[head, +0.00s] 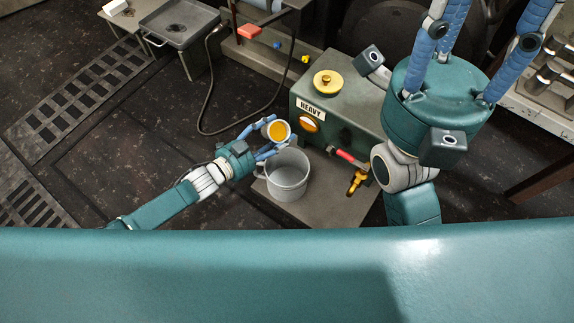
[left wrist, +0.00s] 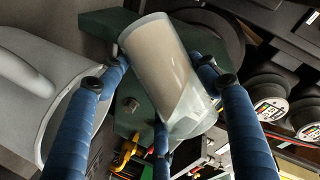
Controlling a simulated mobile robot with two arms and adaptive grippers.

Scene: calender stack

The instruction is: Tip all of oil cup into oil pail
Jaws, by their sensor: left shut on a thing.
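The oil cup (head: 289,127) is a small pale cup with amber oil showing in its mouth. My left gripper (head: 274,145) is shut on it and holds it beside and above the far-left rim of the oil pail. The cup's pale, translucent side shows between the fingers in the left wrist view (left wrist: 158,58), tilted in that picture. The oil pail (head: 289,180) is grey and stands upright on a plate; its inside looks empty. Its wall and handle show at the left of the left wrist view (left wrist: 35,60). My right gripper (head: 485,30) is open and empty, fingers spread.
A green box marked HEAVY (head: 345,120) stands behind the pail, with a yellow cap (head: 328,83), a red-handled lever (head: 347,157) and a brass tap (head: 357,180). A grey tray (head: 180,22) stands back left. Floor at the left is mostly clear, with a dark cable (head: 205,100).

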